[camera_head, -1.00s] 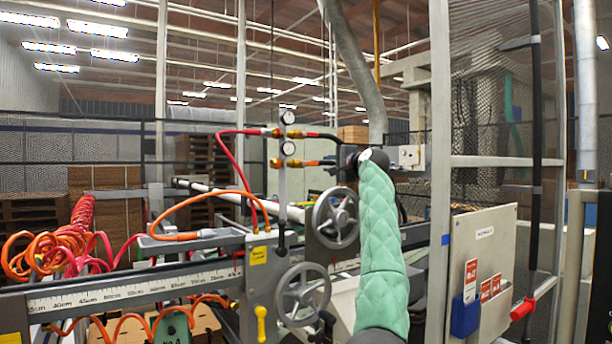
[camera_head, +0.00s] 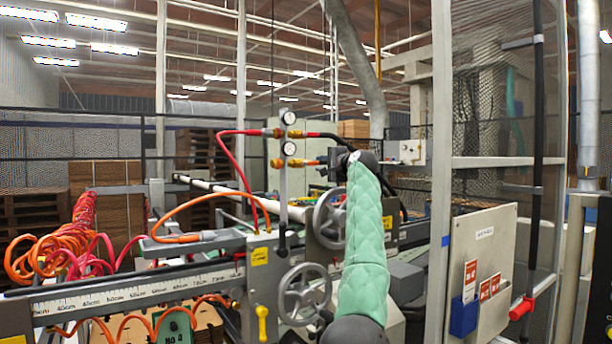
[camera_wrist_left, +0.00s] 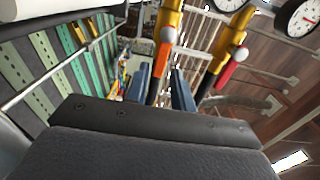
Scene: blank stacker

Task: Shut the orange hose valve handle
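The orange hose valve (camera_head: 308,163) sits on the upright post below the lower gauge, with a brass-yellow body and an orange part reaching right. In the left wrist view the yellow valve with its orange part (camera_wrist_left: 162,62) is just beyond my fingers. My left gripper (camera_head: 330,163) is right beside the valve's right end. In the wrist view its two blue fingers (camera_wrist_left: 160,90) are apart, with the orange part showing in the gap between them. I cannot tell if they touch it. My right gripper is not in view.
A similar red-hose valve (camera_head: 300,133) is just above; its red part (camera_wrist_left: 228,70) is right of my fingers in the wrist view. Two gauges (camera_head: 288,148) are on the post. Grey handwheels (camera_head: 304,292) stand below.

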